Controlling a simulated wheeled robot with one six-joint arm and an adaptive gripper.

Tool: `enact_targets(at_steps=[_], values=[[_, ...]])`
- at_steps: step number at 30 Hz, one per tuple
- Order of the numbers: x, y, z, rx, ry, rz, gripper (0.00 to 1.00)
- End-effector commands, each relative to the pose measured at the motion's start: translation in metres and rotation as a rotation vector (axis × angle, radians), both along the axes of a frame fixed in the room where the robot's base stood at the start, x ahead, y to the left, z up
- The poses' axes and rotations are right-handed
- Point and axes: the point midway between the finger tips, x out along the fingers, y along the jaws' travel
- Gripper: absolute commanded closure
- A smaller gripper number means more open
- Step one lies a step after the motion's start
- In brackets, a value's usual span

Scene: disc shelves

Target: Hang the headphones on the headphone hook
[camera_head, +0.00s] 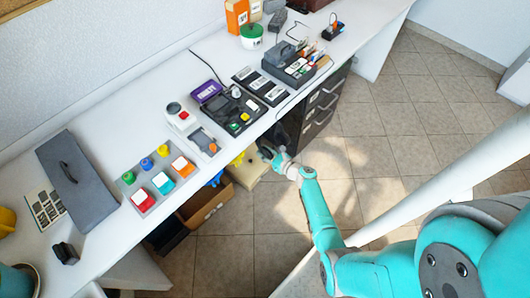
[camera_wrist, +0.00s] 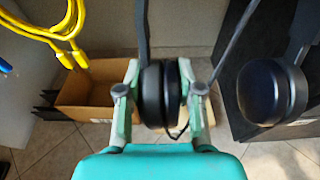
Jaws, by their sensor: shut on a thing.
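The headphones (camera_wrist: 160,95) are dark, and one round ear cup sits between the two fingers of my gripper (camera_wrist: 159,92) in the wrist view. A thin dark band rises from this cup out of the top of the picture. A second dark ear cup (camera_wrist: 265,92) hangs to the right, outside the fingers; its link to the held cup is out of view. In the head view my gripper (camera_head: 272,155) is at the desk's front edge, left of the drawers, with dark parts of the headphones hard to make out there. I cannot make out the headphone hook in either view.
The white desk (camera_head: 95,245) carries coloured button boxes, black devices and a grey case (camera_head: 78,180). A dark drawer cabinet (camera_head: 322,108) stands under it. A cardboard box (camera_head: 205,205) and yellow cables (camera_wrist: 45,28) are at the left. The tiled floor is open at right.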

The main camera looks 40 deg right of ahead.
Motion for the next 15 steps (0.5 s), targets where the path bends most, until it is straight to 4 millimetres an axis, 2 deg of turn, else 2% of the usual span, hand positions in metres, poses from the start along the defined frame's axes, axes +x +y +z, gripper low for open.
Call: enact_targets(at_steps=[1,6,7,9,10,15], values=[[-0.0036,0.0034,-0.0059,0.005,0.010,0.001,1.00],[-0.0044,0.0038,-0.0070,0.006,0.012,0.001,1.00],[-0.0044,0.0039,-0.0071,0.006,0.012,0.001,0.57],[-0.0041,0.0036,-0.0064,0.005,0.011,0.002,0.39],[-0.0038,0.0034,-0.0059,0.005,0.010,0.001,0.35],[-0.0027,0.0023,-0.0041,0.003,0.007,0.001,0.35]])
